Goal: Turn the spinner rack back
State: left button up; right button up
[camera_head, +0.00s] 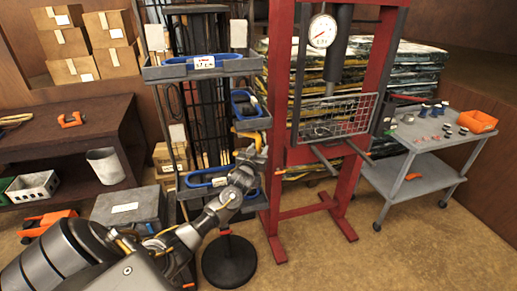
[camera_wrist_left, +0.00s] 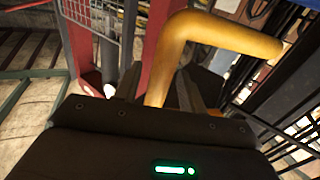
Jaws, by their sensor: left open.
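The spinner rack (camera_head: 205,62) is a dark wire rack with grey trays holding blue looped items. It stands left of the red press on a round black base (camera_head: 229,262). A yellow bent handle (camera_head: 247,136) shows at its right side, partly hidden by my gripper. My left gripper (camera_head: 251,158) is at this handle, in front of the rack's right edge. In the left wrist view the thick yellow handle (camera_wrist_left: 205,32) bends down between the fingers of my left gripper (camera_wrist_left: 157,88), which are open. I cannot tell whether they touch it. My right gripper is not in view.
The red press frame (camera_head: 276,110) with a gauge stands close on the right. A grey wheeled cart (camera_head: 420,165) is farther right. A dark wooden bench (camera_head: 70,140) and a grey box (camera_head: 130,207) are on the left. The floor at the front right is clear.

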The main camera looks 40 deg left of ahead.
pick_arm(q)
jog(key=shift+w, duration=0.1)
grip_shut()
jog(key=shift+d+f, duration=0.1)
dwell(0.4)
